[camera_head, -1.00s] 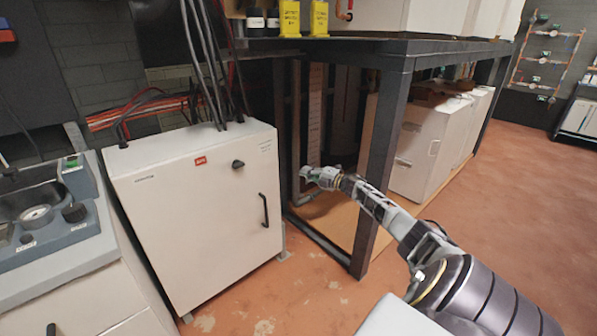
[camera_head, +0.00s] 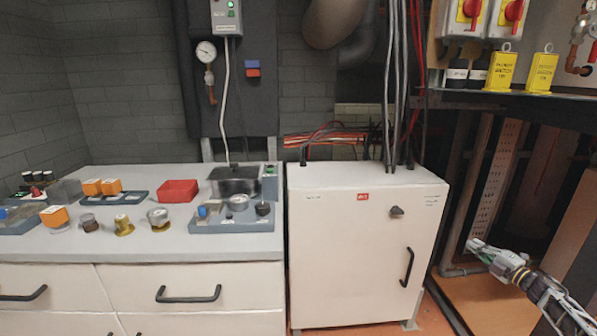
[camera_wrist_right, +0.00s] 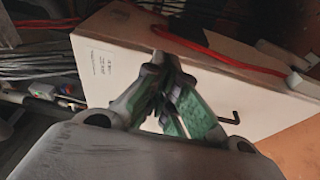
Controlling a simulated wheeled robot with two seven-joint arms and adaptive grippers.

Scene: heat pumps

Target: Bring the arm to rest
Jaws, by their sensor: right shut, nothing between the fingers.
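My right arm comes in at the lower right of the head view. Its gripper (camera_head: 482,247) is in front of the dark metal frame, to the right of the white cabinet (camera_head: 345,245). In the right wrist view the green-padded fingers (camera_wrist_right: 172,98) are together, with nothing between them. The white cabinet (camera_wrist_right: 120,60) with its dark handle lies behind the fingers in that view. My left gripper is in neither view.
A grey-topped bench (camera_head: 140,255) with a red tray (camera_head: 178,191) and several small parts stands at the left. Cables rise from the cabinet's top. A shelf (camera_head: 480,100) with yellow blocks (camera_head: 502,70) is at the upper right. Some orange floor shows below the cabinet.

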